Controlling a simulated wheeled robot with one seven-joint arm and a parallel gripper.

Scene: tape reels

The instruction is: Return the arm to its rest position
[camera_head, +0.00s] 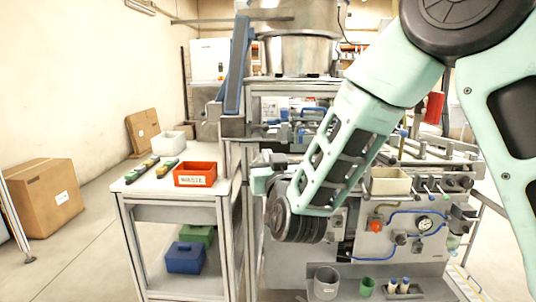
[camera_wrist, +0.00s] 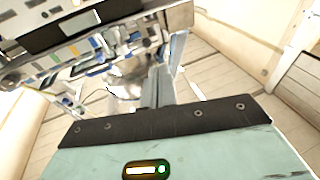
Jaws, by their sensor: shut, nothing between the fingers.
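My mint-green arm (camera_head: 350,130) reaches down from the upper right in the head view, bent at a dark joint. Its forearm ends at a round dark grey joint (camera_head: 290,215) in front of the machine bench, with a small mint part (camera_head: 262,180) of my wrist to the left. My gripper (camera_wrist: 158,78) shows in the wrist view as narrow grey fingers beyond the mint housing and its dark band. It is shut and empty. In the head view I cannot make out the fingers.
A grey cart (camera_head: 135,190) on the left carries a red-orange bin (camera_head: 195,174), a white bin (camera_head: 168,143) and dark strips. A blue box (camera_head: 185,258) sits on its lower shelf. The machine bench (camera_head: 385,262) stands close behind my arm. Cardboard boxes (camera_head: 45,195) stand by the left wall; floor between is clear.

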